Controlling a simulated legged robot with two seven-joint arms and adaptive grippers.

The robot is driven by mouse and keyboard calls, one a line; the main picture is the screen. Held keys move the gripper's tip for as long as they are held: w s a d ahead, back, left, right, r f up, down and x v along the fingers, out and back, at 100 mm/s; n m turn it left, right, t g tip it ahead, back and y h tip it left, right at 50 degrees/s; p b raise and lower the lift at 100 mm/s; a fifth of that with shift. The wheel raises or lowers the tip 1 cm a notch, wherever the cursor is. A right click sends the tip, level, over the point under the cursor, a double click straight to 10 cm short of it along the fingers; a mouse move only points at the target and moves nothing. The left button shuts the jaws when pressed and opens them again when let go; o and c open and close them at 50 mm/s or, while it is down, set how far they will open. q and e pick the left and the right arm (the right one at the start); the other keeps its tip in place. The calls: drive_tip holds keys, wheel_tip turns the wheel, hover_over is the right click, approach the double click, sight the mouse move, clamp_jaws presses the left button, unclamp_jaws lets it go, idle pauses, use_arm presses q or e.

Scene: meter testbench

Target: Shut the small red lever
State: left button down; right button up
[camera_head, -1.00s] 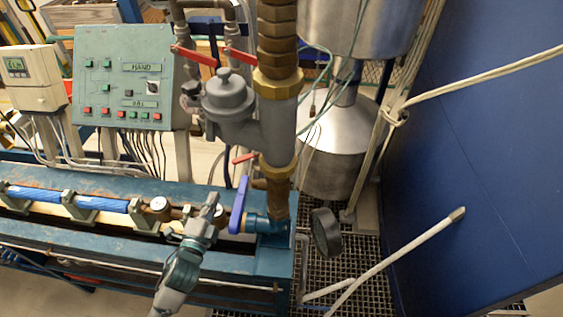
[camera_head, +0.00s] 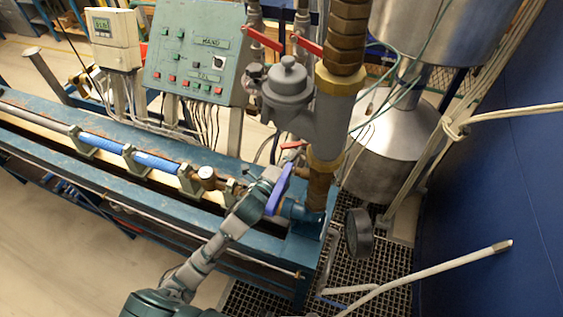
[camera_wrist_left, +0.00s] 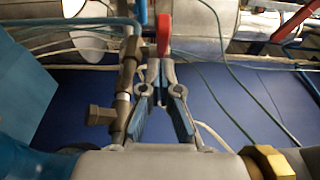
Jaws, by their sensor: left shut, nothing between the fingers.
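The small red lever (camera_head: 293,145) shows in the head view as a short red strip low beside the grey meter (camera_head: 290,95), partly hidden. In the left wrist view a red lever end (camera_wrist_left: 164,34) lies just beyond the fingertips; I cannot tell whether they touch it. My right gripper is not in view.
Two larger red levers (camera_head: 264,40) (camera_head: 308,44) sit above the meter. A thick brown pipe (camera_head: 346,35) rises at its right. The blue bench (camera_head: 100,182) runs left, with a green control panel (camera_head: 195,50) behind.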

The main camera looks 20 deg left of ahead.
sight(281, 146)
use_arm(q)
drive_tip(key=shift+w+a+m+g+h+p, duration=0.15)
drive_tip(key=shift+w+a+m+h+p, duration=0.15)
drive_tip(key=shift+a+h, duration=0.3)
drive_tip(key=shift+w+a+m+g+h+p, duration=0.15)
drive_tip(key=shift+a+m+h+p, duration=0.2)
drive_tip(key=shift+a, duration=0.3)
drive_tip(key=shift+w+r+m+g+h+p, duration=0.15)
drive_tip(key=shift+m+g+h+p, duration=0.1)
drive_tip(key=shift+m+h, duration=0.25)
drive_tip(key=shift+w+f+m+g+h+p, duration=0.15)
drive_tip(key=shift+m+g+h, duration=0.1)
drive_tip(key=shift+h, duration=0.3)
drive_tip(key=shift+w+a, duration=0.3)
drive_tip(key=shift+a, duration=0.05)
drive_tip(key=shift+w+a+p, duration=0.3)
drive_tip(key=shift+a+p, duration=0.15)
drive_tip(key=shift+a, duration=0.1)
drive_tip(key=shift+w+a, duration=0.25)
drive_tip(key=shift+w, duration=0.05)
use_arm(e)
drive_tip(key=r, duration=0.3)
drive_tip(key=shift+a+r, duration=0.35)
